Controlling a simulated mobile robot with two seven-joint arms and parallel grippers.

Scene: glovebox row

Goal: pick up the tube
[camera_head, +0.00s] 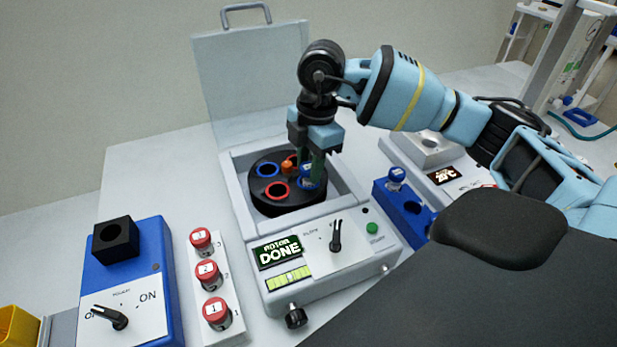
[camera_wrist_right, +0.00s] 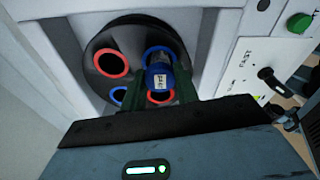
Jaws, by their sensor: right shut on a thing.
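A tube with a blue cap and a white label (camera_wrist_right: 160,78) stands at a blue-ringed hole of the black rotor (camera_wrist_right: 92,80) in the right wrist view. In the head view the same tube (camera_head: 308,172) is at the right side of the rotor (camera_head: 266,205), inside the open centrifuge (camera_head: 290,273). My right gripper (camera_head: 318,168) reaches down into the centrifuge from above. Its green fingers are shut on the tube, one on each side of it. How far the tube sits in its hole is hidden. My left gripper is not in view.
The centrifuge's raised lid (camera_head: 250,85) stands behind the rotor, and its display reads DONE. A blue rack (camera_head: 415,225) with another blue-capped tube (camera_head: 396,175) is to the right. Red-capped vials (camera_head: 207,273) and a blue switch box (camera_head: 150,265) are to the left.

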